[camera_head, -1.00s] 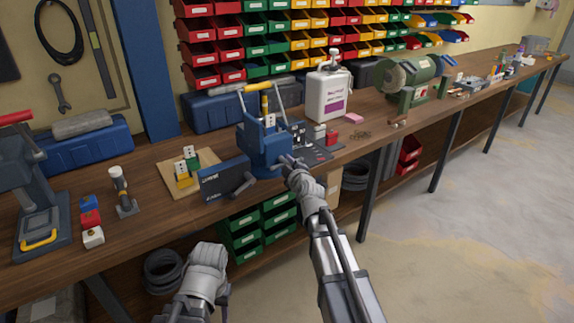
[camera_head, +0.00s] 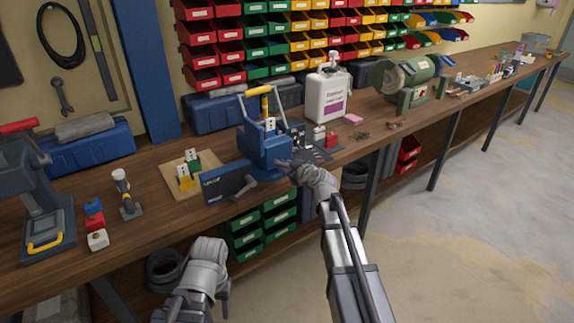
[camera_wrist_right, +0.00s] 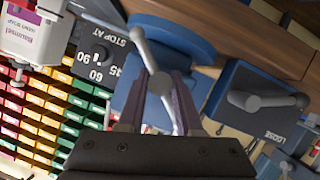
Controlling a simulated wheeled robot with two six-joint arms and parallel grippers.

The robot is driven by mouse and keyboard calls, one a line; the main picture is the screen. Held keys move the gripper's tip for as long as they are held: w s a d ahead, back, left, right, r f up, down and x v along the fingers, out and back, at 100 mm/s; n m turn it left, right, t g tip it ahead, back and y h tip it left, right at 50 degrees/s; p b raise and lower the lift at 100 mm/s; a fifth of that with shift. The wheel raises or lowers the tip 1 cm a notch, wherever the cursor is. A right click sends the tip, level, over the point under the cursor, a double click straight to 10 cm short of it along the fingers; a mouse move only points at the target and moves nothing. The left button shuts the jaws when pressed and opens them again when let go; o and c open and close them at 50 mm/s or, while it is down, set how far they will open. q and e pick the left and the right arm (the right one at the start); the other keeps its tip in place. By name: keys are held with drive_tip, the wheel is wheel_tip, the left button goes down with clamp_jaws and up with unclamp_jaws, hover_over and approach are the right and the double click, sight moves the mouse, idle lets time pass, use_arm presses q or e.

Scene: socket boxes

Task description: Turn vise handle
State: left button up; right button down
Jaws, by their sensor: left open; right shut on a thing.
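A blue vise-like device (camera_head: 262,152) with a yellow-gripped lever stands at the bench's front edge. Its grey bar handle (camera_wrist_right: 160,83) shows in the right wrist view, slanting between the fingers. My right gripper (camera_head: 284,166) is shut on that handle at the device's front; the wrist view shows the fingers (camera_wrist_right: 168,88) on both sides of it. Beside it is a blue block (camera_head: 228,184) with its own grey lever; the right wrist view shows the block (camera_wrist_right: 245,85) labelled "LOOSE". My left gripper (camera_head: 222,284) is open and empty, low in front of the bench; its fingertips are mostly hidden.
A dial marked "STOP AT" (camera_wrist_right: 98,58) sits beside the device. A white jug (camera_head: 327,98) stands behind right. A wooden board (camera_head: 172,180) with socket pieces, a small tool (camera_head: 126,195) and coloured blocks (camera_head: 94,222) lie to the left. Green bins (camera_head: 246,238) sit below the bench.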

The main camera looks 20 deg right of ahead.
drive_tip(key=shift+m+y, duration=0.7)
drive_tip(key=shift+m, duration=0.2)
drive_tip(key=m+g+y, duration=0.1)
drive_tip(key=m, duration=0.1)
drive_tip(key=shift+d+f+m+y, duration=0.1)
drive_tip(key=shift+f+m+y, duration=0.05)
drive_tip(key=shift+m+y, duration=0.2)
drive_tip(key=shift+m+y+b, duration=0.5)
drive_tip(key=shift+m+y, duration=0.15)
drive_tip(key=shift+m, duration=0.2)
drive_tip(key=shift+f+m+y+b, duration=0.15)
drive_tip(key=shift+m+y+b, duration=0.65)
drive_tip(key=shift+m, duration=0.4)
drive_tip(key=m+y+b, duration=0.1)
drive_tip(key=m+b, duration=0.1)
drive_tip(key=shift+f+m+y, duration=0.1)
drive_tip(key=shift+m+y, duration=0.2)
drive_tip(key=shift+m, duration=0.1)
drive_tip(key=m+y+b, duration=0.1)
drive_tip(key=m+b, duration=0.2)
drive_tip(key=shift+s+m+t+b, duration=0.1)
drive_tip(key=shift+m+t+b, duration=0.2)
drive_tip(key=shift+m+b, duration=0.1)
drive_tip(key=m+t+y+b, duration=0.1)
drive_tip(key=m+b, duration=0.2)
drive_tip(key=m, duration=0.1)
drive_tip(key=shift+y, duration=0.3)
drive_tip(key=shift+m+t+b, duration=1)
drive_tip(key=shift+m, duration=1)
